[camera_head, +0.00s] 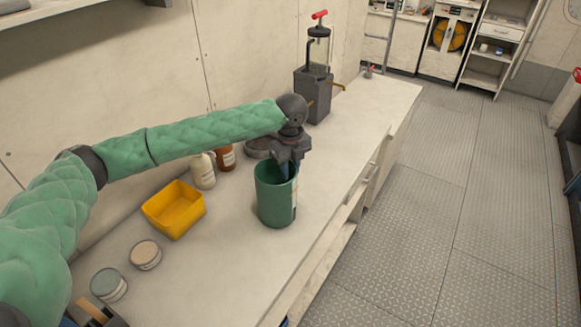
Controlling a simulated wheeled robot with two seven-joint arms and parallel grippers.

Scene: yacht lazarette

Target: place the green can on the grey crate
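The green can (274,207) stands upright on the white counter, open at the top, with a pale label on its right side. My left gripper (286,172) points down over the can's mouth, its fingertips at or inside the rim. The can wall and the gripper body hide the fingertips, so I cannot tell whether they grip the wall. I cannot make out a grey crate in this view. My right gripper is not in view.
The counter (235,265) also holds a yellow bin (174,209), a cream bottle (202,171), a brown bottle (225,158), two round tins (145,255) and a dark grey pump (313,95) with a red handle. The counter right of the can is clear. Open metal floor (440,230) lies beyond its edge.

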